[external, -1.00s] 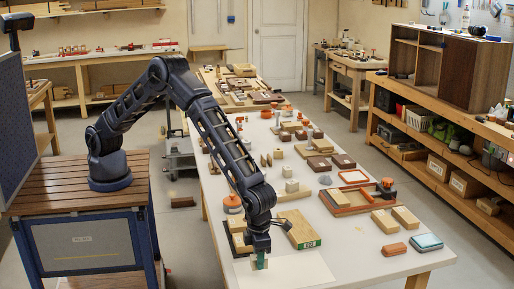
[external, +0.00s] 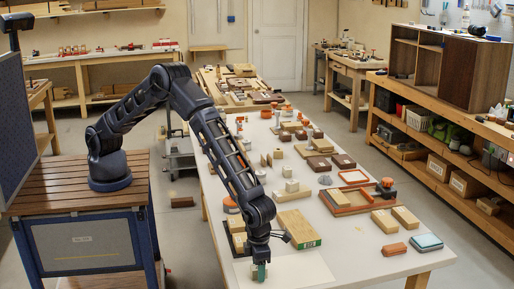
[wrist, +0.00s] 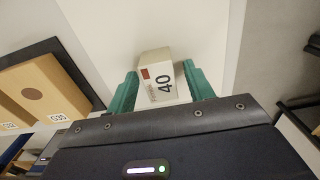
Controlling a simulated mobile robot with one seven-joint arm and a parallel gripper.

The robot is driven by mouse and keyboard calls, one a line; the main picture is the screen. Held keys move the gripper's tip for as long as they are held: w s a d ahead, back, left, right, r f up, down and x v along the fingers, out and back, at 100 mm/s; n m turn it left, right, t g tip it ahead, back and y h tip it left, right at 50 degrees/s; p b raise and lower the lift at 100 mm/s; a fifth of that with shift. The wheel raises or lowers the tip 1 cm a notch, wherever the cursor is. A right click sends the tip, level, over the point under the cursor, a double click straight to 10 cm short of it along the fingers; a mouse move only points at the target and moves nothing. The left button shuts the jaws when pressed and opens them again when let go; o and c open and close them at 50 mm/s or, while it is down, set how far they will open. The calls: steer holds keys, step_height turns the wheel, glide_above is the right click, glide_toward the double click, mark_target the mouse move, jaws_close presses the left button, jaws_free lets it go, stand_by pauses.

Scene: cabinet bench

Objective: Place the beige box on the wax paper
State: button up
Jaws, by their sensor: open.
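The beige box (wrist: 163,77) carries a black "40" and a small red-brown mark. In the wrist view it sits between the two green fingers of my gripper (wrist: 162,84), which are open on either side of it. The wax paper (wrist: 200,28) is the pale sheet under and beyond the box in that view. In the external view the wax paper (external: 305,268) lies at the table's near end, and my gripper (external: 260,273) points down low over it. The box is not clear there, hidden by the gripper. I cannot tell whether the fingers touch it.
A wooden block with a green end (external: 300,229) lies just behind the gripper. A dark tray with wooden blocks (wrist: 45,88) is beside the paper. Two tan blocks (external: 395,219), a red-brown block (external: 394,249) and a teal-topped case (external: 427,242) lie to the right.

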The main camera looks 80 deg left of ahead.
step_height(320, 180, up, 12)
steer(key=shift+r, duration=0.2)
stand_by(0.4)
steer(key=w+a+r+n+t, duration=0.15)
steer(key=a+r+n, duration=0.25)
steer(key=a+r, duration=0.45)
steer(key=w+a+r+n, duration=0.3)
steer(key=a+r, duration=0.4)
steer(key=a, duration=0.2)
steer(key=s+a+r+n, duration=0.2)
steer(key=a+r+n, duration=0.35)
steer(key=a, duration=0.55)
steer(key=s+a+r+n, duration=0.3)
steer(key=a+r+n, duration=0.3)
steer(key=a, duration=0.5)
steer(key=s+a+r+n+t, duration=0.1)
steer(key=s+a+r+n, duration=0.1)
steer(key=s+a+n, duration=0.5)
steer(key=s+a+r+n+t, duration=0.1)
steer(key=s+a+r, duration=0.3)
steer(key=a, duration=0.7)
steer(key=s+a+f+n, duration=0.2)
steer(key=s+a+n, duration=0.2)
steer(key=s, duration=0.3)
steer(key=s+a+f+n+t, duration=0.1)
steer(key=s+a+f+n, duration=0.2)
steer(key=s+a+n, duration=0.2)
steer(key=shift+s, duration=1.8)
